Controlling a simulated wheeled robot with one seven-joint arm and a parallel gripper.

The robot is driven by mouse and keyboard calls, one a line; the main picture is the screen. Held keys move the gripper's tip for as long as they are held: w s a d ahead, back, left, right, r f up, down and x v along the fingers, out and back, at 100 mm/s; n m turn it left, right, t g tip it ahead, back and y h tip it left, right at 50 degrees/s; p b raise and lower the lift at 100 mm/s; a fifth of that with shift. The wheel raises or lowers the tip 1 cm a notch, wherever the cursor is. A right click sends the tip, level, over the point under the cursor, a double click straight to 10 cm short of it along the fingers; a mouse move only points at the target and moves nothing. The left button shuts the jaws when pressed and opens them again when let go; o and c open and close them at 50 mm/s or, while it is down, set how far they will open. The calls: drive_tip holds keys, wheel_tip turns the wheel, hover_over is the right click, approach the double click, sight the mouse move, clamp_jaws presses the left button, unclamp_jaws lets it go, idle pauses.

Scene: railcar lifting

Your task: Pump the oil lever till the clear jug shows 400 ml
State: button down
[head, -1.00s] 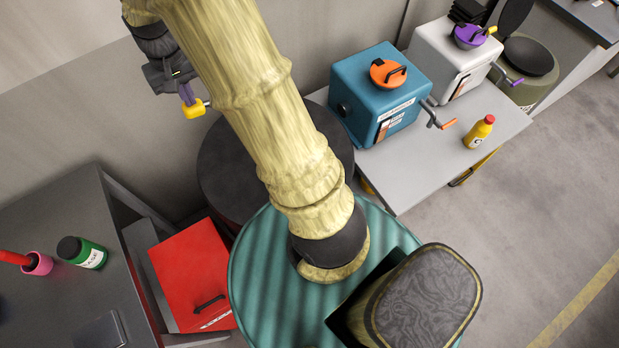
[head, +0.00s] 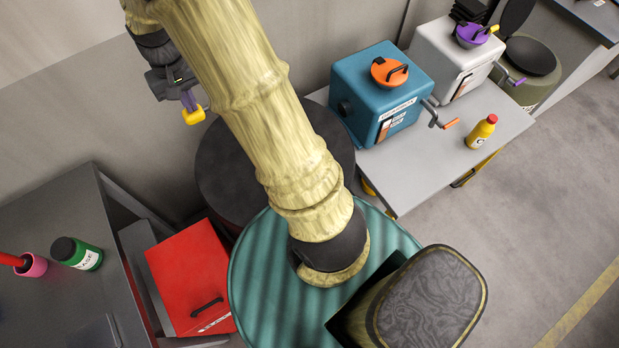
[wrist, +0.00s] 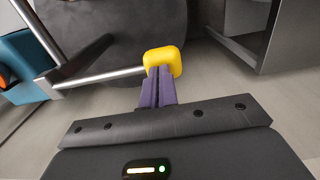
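My gripper (wrist: 163,72) has narrow purple fingers drawn together, with only a thin line between them in the wrist view. Their tips are at a yellow grip (wrist: 163,60), apparently the end of a bare metal lever (wrist: 100,77) running left from it. The fingers overlap the grip's near edge and seem to touch it; I see no finger on either side of it. In the head view my gripper (head: 188,101) is at upper left, with the yellow grip (head: 194,116) at its tip. The lever's rod is not visible there. No clear jug or oil level shows.
A dark round drum (head: 225,180) stands below my arm. A teal box (head: 365,80) with an orange-handled crank, a white box (head: 440,60) and a yellow bottle (head: 481,132) stand on a grey table (head: 420,180). A red box (head: 190,270) and a dark bench (head: 60,215) are at lower left.

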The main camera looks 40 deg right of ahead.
drive_tip(key=shift+f+b, duration=0.45)
drive_tip(key=shift+f, duration=0.35)
drive_tip(key=shift+r+p, duration=2.85)
drive_tip(key=shift+r, duration=0.6)
wheel_tip(320, 180, up, 5)
drive_tip(key=p, duration=0.4)
drive_tip(key=shift+f, duration=0.1)
drive_tip(key=s+f+n+t+b, duration=0.2)
drive_tip(key=s+f+b, duration=1)
drive_tip(key=s, duration=0.3)
drive_tip(key=shift+s+f+t+b, duration=0.2)
drive_tip(key=shift+t+b, duration=0.1)
drive_tip(key=shift+b, duration=0.4)
